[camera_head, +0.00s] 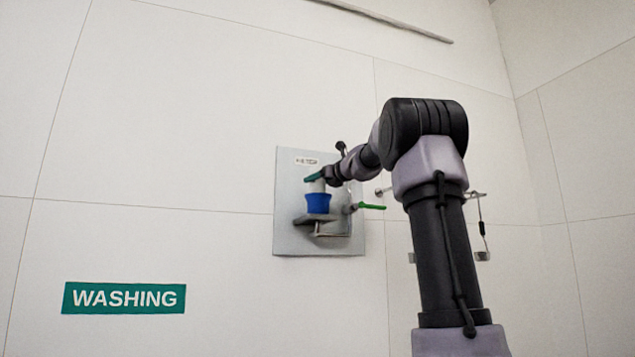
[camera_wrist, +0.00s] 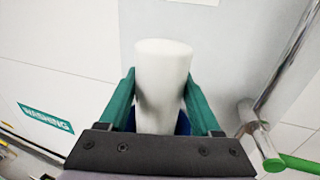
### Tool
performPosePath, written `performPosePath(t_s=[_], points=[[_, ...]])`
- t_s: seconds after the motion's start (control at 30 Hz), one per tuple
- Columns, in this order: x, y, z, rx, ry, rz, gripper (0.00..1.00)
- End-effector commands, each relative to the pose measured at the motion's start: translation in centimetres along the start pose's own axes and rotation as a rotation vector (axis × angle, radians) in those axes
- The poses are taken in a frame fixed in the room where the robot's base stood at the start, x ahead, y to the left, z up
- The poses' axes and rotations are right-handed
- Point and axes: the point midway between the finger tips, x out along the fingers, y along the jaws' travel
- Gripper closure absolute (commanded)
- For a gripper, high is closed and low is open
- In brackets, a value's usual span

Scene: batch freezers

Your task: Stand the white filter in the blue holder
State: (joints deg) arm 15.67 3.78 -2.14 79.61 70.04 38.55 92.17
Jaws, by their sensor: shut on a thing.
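The white filter (camera_wrist: 162,75) is an upright pale cylinder between the green fingers of my gripper (camera_wrist: 165,105) in the wrist view. My gripper is shut on it. In the head view my gripper (camera_head: 316,177) is at the filter (camera_head: 317,187), whose lower end meets the top of the blue holder (camera_head: 318,204). The holder is a blue cup on a grey bracket on the wall plate. In the wrist view only bits of the blue holder (camera_wrist: 184,124) show behind the filter and fingers. How deep the filter sits in the holder is hidden.
A grey wall plate (camera_head: 290,235) carries the bracket (camera_head: 330,222). A green-handled valve (camera_head: 370,206) sticks out just right of the holder; its green handle (camera_wrist: 297,164) and metal pipe also show in the wrist view. A green WASHING sign (camera_head: 124,298) is on the wall at lower left.

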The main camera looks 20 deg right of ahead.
Motion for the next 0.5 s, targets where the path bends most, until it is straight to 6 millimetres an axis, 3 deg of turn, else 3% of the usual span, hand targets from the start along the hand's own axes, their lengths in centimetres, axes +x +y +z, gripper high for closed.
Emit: performPosePath(t_s=[0.37,0.4,0.47,0.5], points=[[-0.02,0.01,-0.51,0.000,-0.001,0.000,1.00],[0.00,-0.01,-0.59,0.000,0.000,0.000,0.27],[0.00,-0.02,-0.56,0.000,0.000,0.000,0.05],[0.00,-0.02,-0.56,0.000,0.000,0.000,0.05]])
